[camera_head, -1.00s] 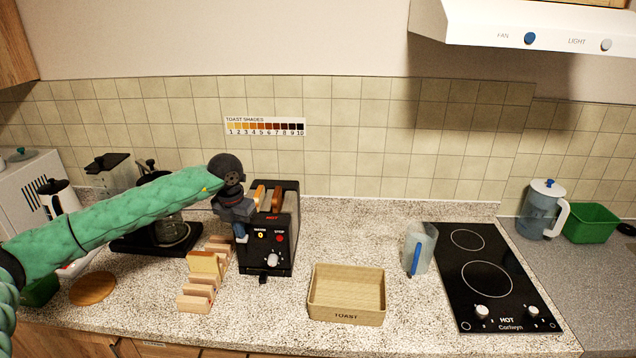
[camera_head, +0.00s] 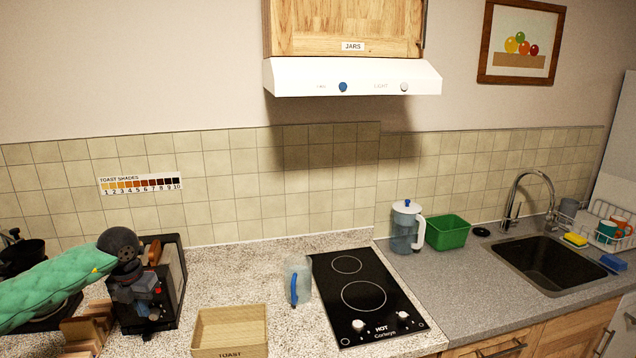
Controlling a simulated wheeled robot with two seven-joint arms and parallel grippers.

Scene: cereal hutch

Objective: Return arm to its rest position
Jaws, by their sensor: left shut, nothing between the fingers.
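My left arm, in a green sleeve, comes in from the left edge in the head view. Its left gripper (camera_head: 140,296) is shut and empty. It hangs in front of the black toaster (camera_head: 172,285) and covers part of its front and left side; I cannot tell if it touches. A toast slice (camera_head: 153,252) shows in the toaster's top. My right gripper is not in view.
A wooden toast rack (camera_head: 84,330) stands below the gripper, and a wooden TOAST box (camera_head: 230,350) is right of the toaster. A clear jug with a blue handle (camera_head: 298,280) stands beside the black hob (camera_head: 365,298). A sink (camera_head: 555,262) lies far right.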

